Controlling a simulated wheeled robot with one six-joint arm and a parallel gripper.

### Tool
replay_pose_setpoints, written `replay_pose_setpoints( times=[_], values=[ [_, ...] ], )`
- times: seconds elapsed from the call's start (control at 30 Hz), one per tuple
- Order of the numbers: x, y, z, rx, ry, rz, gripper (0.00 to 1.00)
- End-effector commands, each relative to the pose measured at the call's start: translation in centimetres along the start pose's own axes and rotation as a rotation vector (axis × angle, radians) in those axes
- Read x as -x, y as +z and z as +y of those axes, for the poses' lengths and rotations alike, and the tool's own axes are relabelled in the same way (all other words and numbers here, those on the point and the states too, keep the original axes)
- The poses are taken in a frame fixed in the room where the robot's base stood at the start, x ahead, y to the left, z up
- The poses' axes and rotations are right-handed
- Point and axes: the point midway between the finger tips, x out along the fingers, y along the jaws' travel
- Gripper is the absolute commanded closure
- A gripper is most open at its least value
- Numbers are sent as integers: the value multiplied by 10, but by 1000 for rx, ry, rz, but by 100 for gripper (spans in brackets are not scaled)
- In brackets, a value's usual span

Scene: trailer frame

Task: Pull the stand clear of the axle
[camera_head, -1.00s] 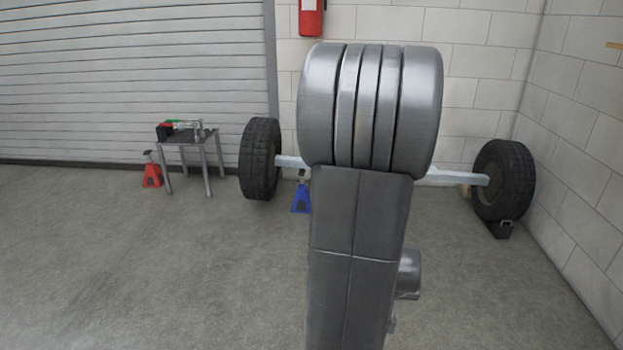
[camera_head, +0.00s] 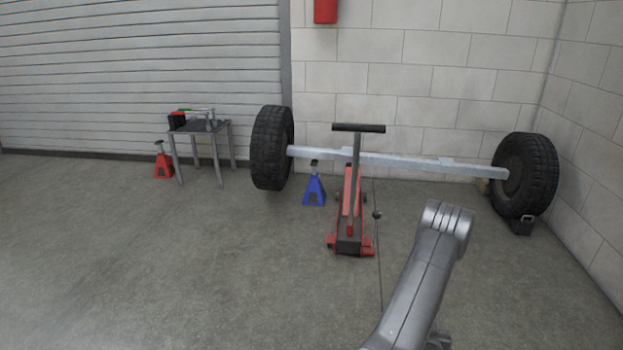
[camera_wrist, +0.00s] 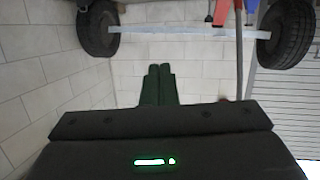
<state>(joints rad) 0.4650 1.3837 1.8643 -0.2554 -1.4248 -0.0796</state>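The blue stand (camera_head: 314,190) is upright on the floor near the left wheel. Its saddle is just under the pale metal axle (camera_head: 400,160); I cannot tell whether they touch. A red floor jack (camera_head: 350,215) with a tall T-handle is right of the stand, its front part reaching towards the axle. My arm shows at the lower right of the head view, well in front of the axle. My gripper (camera_wrist: 159,68) shows in the wrist view with its two dark fingers side by side and nothing between them. The axle (camera_wrist: 180,31) crosses the top of that inverted view.
The left wheel (camera_head: 272,148) and right wheel (camera_head: 527,175) end the axle. A black chock (camera_head: 522,226) is at the right wheel. A red stand (camera_head: 163,163) and a table (camera_head: 202,128) with tools are at the left.

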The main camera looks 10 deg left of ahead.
Motion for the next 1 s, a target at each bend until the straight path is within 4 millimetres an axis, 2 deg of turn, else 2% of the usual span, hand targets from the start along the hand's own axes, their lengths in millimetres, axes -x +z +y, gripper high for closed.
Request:
replay_pose_setpoints(
  times=[0.03, 0.1, 0.2, 0.3, 0.5, 0.77, 0.93, 1.0],
  values=[
    [1, 29, 3, -11, 9, 27, 100],
    [5, 51, 6, -23, 18, 80, 100],
    [14, 76, 10, -37, 32, 146, 100],
    [22, 94, 12, -48, 45, 197, 100],
    [30, 106, 13, -57, 55, 245, 100],
    [31, 106, 13, -58, 56, 249, 100],
    [31, 106, 13, -58, 55, 248, 67],
    [31, 106, 13, -58, 55, 248, 64]
  ],
)
